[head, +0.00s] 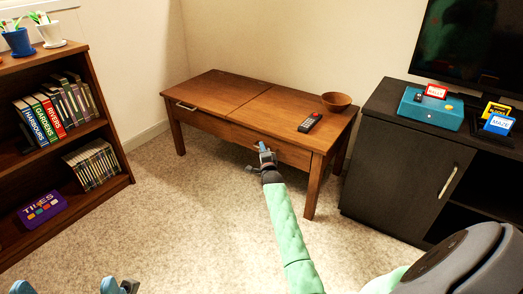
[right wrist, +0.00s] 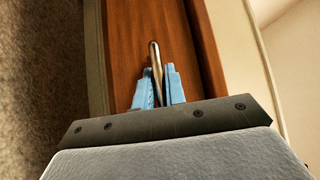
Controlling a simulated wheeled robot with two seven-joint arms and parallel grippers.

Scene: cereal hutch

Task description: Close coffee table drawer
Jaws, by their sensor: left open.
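The brown wooden coffee table (head: 222,88) stands against the corner walls, with drawer fronts along its near side. A pale metal handle (head: 186,106) shows on the left drawer front. My right gripper (head: 264,150) is at the right drawer front. In the right wrist view its blue fingers (right wrist: 159,88) are close together on both sides of a metal drawer handle (right wrist: 155,56), against the brown drawer front (right wrist: 125,50). How far that drawer stands out is hard to tell. My left gripper (head: 68,288) is open and empty at the bottom left, away from the table.
A bowl (head: 336,102) and a remote (head: 310,122) are on the tabletop. A bookshelf (head: 108,135) stands at the left. A black cabinet (head: 395,165) with a teal box (head: 431,108) stands at the right. The carpet (head: 190,215) in front of the table is clear apart from my arm.

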